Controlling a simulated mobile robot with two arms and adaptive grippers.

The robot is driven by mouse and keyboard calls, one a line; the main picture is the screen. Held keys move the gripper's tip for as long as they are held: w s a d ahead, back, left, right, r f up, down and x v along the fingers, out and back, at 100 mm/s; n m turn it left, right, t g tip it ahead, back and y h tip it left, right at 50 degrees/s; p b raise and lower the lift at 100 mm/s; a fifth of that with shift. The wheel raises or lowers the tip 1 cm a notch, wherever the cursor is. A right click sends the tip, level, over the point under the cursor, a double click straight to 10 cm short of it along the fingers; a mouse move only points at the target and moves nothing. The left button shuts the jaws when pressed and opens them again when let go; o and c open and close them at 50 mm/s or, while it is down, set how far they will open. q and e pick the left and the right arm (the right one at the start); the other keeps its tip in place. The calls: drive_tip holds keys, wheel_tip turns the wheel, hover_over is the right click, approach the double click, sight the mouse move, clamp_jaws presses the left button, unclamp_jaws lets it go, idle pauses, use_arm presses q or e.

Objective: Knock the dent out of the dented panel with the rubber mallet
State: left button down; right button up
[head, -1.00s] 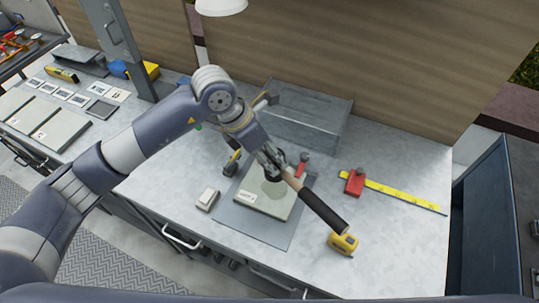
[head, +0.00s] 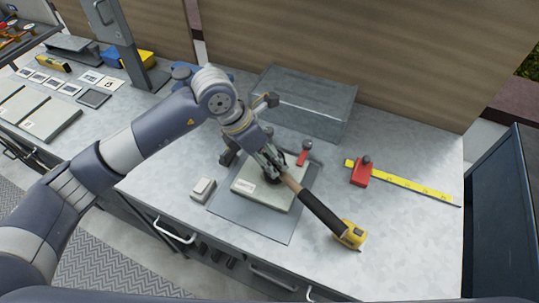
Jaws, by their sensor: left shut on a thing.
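The dented panel (head: 263,199) is a pale grey-green slab with a white label, lying flat on a grey mat (head: 234,218). My left gripper (head: 269,158) is over the panel's far part, shut on the rubber mallet (head: 318,208). The mallet's wooden handle with its black grip slants down to the right across the panel's right edge. Its head is mostly hidden at the gripper, so I cannot tell whether it touches the panel. The dent cannot be made out. My right gripper is out of view.
A yellow tape measure (head: 349,234) sits by the handle's end. A red tool (head: 361,171) lies on a yellow rule (head: 412,186). A small red-headed tool (head: 304,153) lies behind the panel, near a grey metal box (head: 305,103). A small pale block (head: 203,189) stands left of the mat.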

use_arm(q)
wheel_tip(320, 180, up, 6)
drive_tip(key=p, duration=0.3)
drive_tip(key=shift+r, duration=0.15)
drive_tip(key=shift+r+p, duration=0.45)
drive_tip(key=shift+r, duration=0.6)
